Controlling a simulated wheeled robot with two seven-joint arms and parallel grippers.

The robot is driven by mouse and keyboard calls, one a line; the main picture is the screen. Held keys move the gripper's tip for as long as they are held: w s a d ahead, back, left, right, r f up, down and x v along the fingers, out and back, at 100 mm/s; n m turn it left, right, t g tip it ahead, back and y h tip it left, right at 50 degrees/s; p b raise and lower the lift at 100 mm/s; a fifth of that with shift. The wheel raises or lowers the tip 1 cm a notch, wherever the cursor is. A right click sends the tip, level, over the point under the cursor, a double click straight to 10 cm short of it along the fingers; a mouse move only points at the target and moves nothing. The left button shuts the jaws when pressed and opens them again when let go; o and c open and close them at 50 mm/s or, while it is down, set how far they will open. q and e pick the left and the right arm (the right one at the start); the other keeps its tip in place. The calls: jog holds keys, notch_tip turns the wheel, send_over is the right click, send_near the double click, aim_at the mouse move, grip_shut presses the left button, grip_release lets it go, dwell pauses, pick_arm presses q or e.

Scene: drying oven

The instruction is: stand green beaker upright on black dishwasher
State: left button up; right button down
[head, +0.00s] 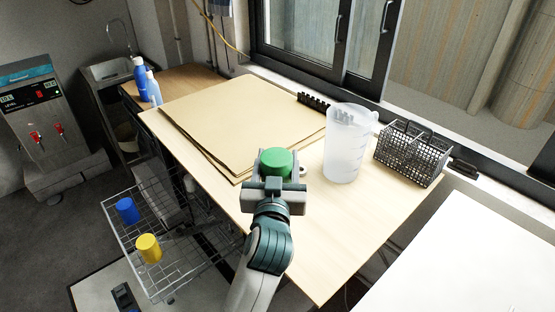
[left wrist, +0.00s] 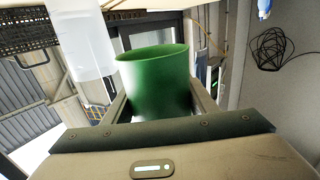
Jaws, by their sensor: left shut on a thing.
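The green beaker (head: 275,161) is held between the fingers of my left gripper (head: 274,172), above the front part of the wooden table. In the left wrist view the green beaker (left wrist: 155,85) sits between the two fingers, with its rim showing. I cannot tell exactly how far it is tilted. A pulled-out wire rack (head: 186,232) stands low at the left, below the table top; it seems to be the dishwasher's rack. The dishwasher's body is mostly hidden under the table. My right gripper is out of view.
A blue beaker (head: 127,210) and a yellow beaker (head: 148,248) stand in the rack. A clear jug (head: 347,146) and a black wire basket (head: 410,154) stand on the table (head: 330,240), right of my gripper. Flat tan sheets (head: 245,115) cover its far left part.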

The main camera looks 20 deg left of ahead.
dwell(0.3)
pick_arm(q)
jog(key=m+p, duration=0.4)
jog(key=p, duration=0.1)
jog(key=m+p, duration=0.2)
jog(key=m, duration=0.1)
jog(key=shift+r, duration=0.3)
jog(key=shift+f+m+p, duration=0.1)
jog(key=shift+m+p, duration=0.6)
jog(key=shift+m, duration=0.2)
jog(key=shift+f, duration=0.15)
jog(key=shift+m+p, duration=0.3)
jog(key=shift+m, duration=0.1)
jog(key=m+p, duration=0.4)
jog(key=shift+r, duration=0.3)
jog(key=shift+f+m, duration=0.3)
jog(key=shift+m, duration=0.5)
jog(key=m, duration=0.3)
